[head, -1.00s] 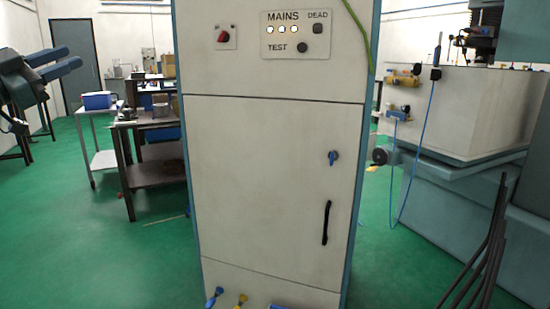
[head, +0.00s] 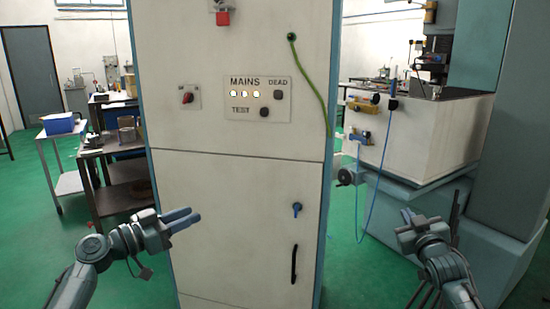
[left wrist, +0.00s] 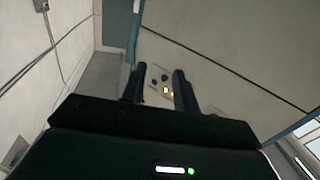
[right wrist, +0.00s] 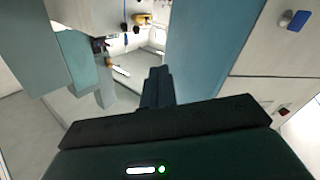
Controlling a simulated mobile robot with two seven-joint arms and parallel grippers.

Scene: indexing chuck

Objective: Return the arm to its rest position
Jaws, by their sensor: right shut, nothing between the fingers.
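My left gripper (head: 193,215) is in front of the cabinet's lower door in the head view, its fingers pointing right. In the left wrist view its two fingers (left wrist: 158,84) stand apart with nothing between them, so it is open. My right gripper (head: 408,217) is right of the cabinet in the head view, pointing up and away, in front of the machine base. In the right wrist view its fingers (right wrist: 157,84) are together and empty. Both arms are bent, held low at either side, and appear clear of the cabinet.
A tall cabinet (head: 230,185) stands straight ahead, with a lit mains panel (head: 258,98), a red switch (head: 187,97), a blue key-like knob (head: 297,208), a black handle (head: 294,264) and a green cable (head: 315,85). A machine (head: 440,140) stands right, a dark bench (head: 118,190) left.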

